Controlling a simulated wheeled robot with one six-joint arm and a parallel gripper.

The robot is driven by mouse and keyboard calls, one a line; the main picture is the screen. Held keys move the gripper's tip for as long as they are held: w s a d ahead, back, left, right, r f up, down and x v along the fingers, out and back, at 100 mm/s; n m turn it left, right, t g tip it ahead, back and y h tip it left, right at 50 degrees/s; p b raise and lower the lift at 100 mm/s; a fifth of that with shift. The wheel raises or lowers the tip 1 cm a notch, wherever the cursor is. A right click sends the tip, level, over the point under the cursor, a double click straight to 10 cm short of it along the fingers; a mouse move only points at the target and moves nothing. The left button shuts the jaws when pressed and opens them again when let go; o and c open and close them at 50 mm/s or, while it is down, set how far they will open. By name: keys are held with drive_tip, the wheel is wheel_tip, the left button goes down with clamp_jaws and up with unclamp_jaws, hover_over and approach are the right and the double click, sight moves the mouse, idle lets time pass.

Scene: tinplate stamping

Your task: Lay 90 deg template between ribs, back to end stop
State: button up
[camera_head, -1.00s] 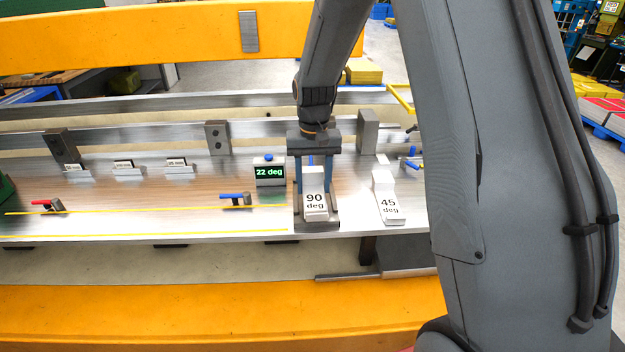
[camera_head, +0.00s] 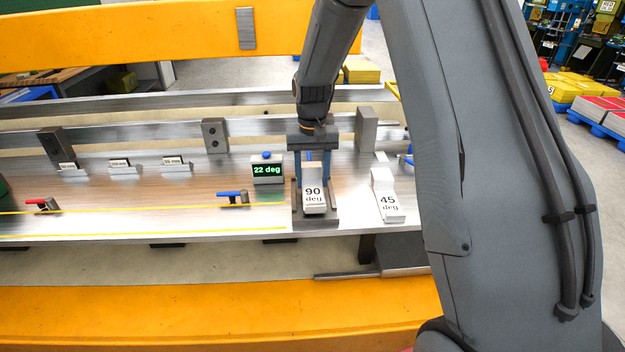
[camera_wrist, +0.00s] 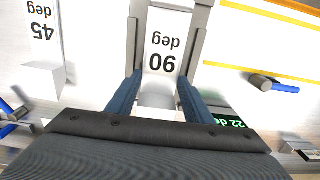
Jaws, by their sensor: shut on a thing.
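The white 90 deg template (camera_head: 314,198) sits in the grey ribbed holder (camera_head: 297,215), between its two upright ribs. It also shows in the wrist view (camera_wrist: 166,50), with a rib on each side. My gripper (camera_head: 313,172) is above it, its blue fingers shut on the template's rear part; the fingers show on either side in the wrist view (camera_wrist: 160,92). The end stop cannot be made out behind my gripper. Whether the template's back touches it is hidden.
The 45 deg template (camera_head: 386,200) stands just to the right. A display reading 22 deg (camera_head: 267,170) is to the left. A blue-handled lever (camera_head: 233,196) and a red-handled one (camera_head: 42,204) are farther left. Grey blocks (camera_head: 215,135) stand behind on the bench.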

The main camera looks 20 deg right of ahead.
drive_tip(key=shift+f, duration=0.7)
idle(0.6)
drive_tip(key=shift+s, duration=0.15)
idle(1.2)
drive_tip(key=o, duration=1.3)
drive_tip(key=shift+r+b, duration=0.95)
drive_tip(key=shift+r, duration=3)
